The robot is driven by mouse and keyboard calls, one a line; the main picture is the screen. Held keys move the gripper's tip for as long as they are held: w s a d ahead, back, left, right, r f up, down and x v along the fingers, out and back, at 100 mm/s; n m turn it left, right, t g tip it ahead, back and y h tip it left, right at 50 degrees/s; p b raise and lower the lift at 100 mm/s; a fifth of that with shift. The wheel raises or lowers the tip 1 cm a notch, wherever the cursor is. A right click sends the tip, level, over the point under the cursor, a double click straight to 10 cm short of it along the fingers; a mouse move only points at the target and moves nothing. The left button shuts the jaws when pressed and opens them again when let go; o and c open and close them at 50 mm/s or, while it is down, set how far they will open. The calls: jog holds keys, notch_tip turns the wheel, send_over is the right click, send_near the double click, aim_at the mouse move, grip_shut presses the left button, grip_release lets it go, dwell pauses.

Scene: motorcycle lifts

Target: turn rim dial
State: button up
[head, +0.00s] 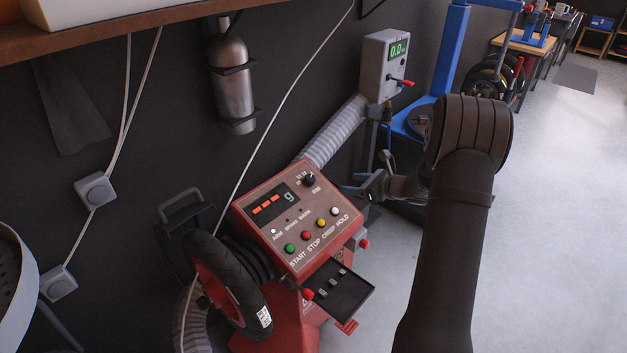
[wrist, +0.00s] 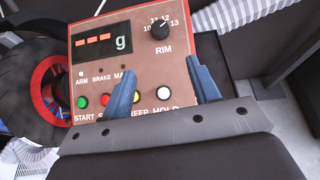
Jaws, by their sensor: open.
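The rim dial is a small black knob (head: 308,179) at the upper right of a red control panel (head: 326,216). In the wrist view the dial (wrist: 160,31) has numbers around its top, 10 to 13, and RIM printed below. Which number it points to is too small to tell. My gripper (head: 366,173) is just right of the panel in the head view. In the wrist view its two blue fingers (wrist: 167,67) are apart, with nothing between them. The dial lies beyond the fingertips and is not touched.
The panel has a red digit display (wrist: 101,41) and a row of coloured buttons (head: 306,236). A black tray (head: 345,293) sticks out below it. A tyre (head: 230,285) is mounted at left. A grey box with a green display (head: 385,65) and a ribbed hose (head: 335,132) are behind.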

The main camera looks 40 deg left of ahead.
aim_at(312, 179)
jog(key=x, duration=1.7)
jog(key=shift+a+f, duration=0.15)
jog(key=c, duration=1)
